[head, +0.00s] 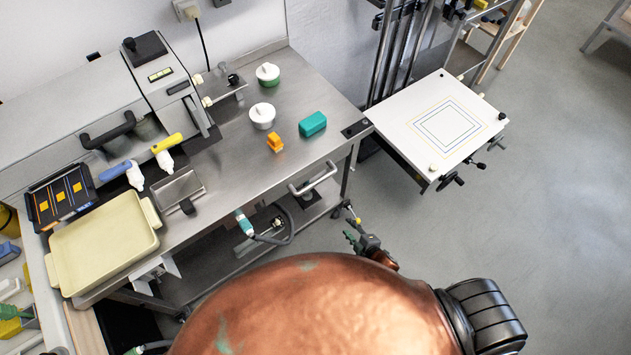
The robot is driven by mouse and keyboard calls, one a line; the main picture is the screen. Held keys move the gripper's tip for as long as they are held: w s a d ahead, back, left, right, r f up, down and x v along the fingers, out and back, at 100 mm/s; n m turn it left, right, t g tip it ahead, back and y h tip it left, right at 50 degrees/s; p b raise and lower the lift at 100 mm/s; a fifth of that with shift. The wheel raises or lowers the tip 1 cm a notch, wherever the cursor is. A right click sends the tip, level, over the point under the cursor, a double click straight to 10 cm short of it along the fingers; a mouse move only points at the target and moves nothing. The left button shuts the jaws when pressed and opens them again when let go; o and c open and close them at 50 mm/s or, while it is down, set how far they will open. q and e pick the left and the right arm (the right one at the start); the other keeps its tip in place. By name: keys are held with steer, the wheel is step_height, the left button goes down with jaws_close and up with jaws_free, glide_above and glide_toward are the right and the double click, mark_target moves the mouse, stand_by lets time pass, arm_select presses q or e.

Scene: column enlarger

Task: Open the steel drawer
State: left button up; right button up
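The steel bench (235,150) stands at the left and middle of the head view. A bar handle (315,178) sticks out from its front edge near the right corner. The drawer front below that handle is seen steeply from above and mostly hidden, and it looks flush with the bench edge. My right gripper (352,239), small with greenish fingers, is over the floor, below and right of the handle and apart from it. Its finger gap is too small to read. My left gripper does not show.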

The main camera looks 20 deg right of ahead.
steer(key=w+a+r+n+t+y, duration=0.1)
steer(key=w+a+r+n, duration=0.15)
steer(key=r, duration=0.45)
steer(key=w+a+r+n+t+y, duration=0.1)
steer(key=w+a+r+n+t, duration=0.15)
steer(key=r, duration=0.35)
steer(key=n+y, duration=0.1)
steer(key=n, duration=0.1)
glide_toward(318, 183)
steer(key=f+x, duration=0.1)
steer(key=x, duration=0.9)
steer(key=shift+a+r, duration=0.1)
steer(key=shift+r, duration=0.2)
steer(key=shift+w+a+f, duration=0.1)
steer(key=shift+w, duration=0.25)
steer(key=shift+c, duration=1.1)
steer(key=c, duration=0.6)
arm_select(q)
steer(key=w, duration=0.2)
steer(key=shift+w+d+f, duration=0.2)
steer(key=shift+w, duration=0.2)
arm_select(e)
jaws_close()
